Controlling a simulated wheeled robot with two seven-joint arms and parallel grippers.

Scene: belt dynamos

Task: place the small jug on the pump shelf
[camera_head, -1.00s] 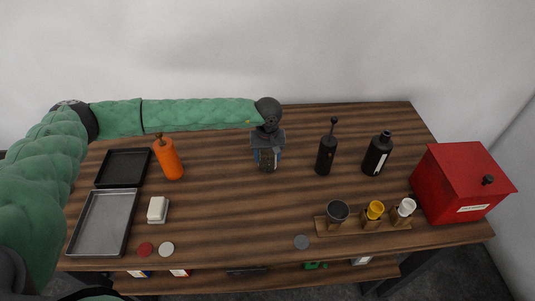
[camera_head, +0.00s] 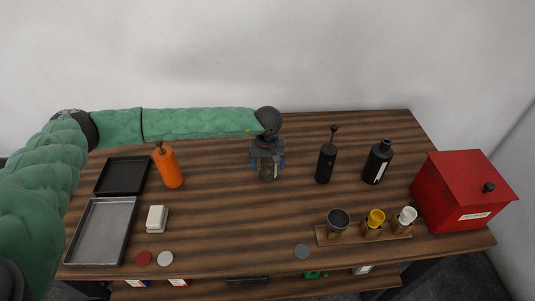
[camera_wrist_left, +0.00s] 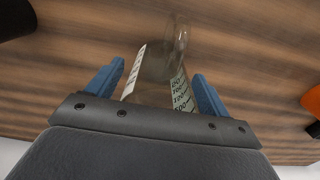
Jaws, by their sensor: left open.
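A clear, see-through jug with printed measuring marks, which looks like the small jug (camera_wrist_left: 168,62), stands on the table between my left gripper's blue fingers in the left wrist view. My left gripper (camera_wrist_left: 158,72) is open around it, with a finger on either side. In the head view my left gripper (camera_head: 267,168) points down at the middle of the table and mostly hides the jug. I see a lower shelf (camera_head: 215,291) under the table's front edge but cannot tell whether it is the pump shelf. My right gripper is not in view.
An orange bottle (camera_head: 168,168) stands left of my gripper; black bottles (camera_head: 326,162) (camera_head: 378,162) stand right. Trays (camera_head: 102,232) lie at left, a wooden cup rack (camera_head: 363,233) and red box (camera_head: 460,190) at right. The table's front middle is mostly clear.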

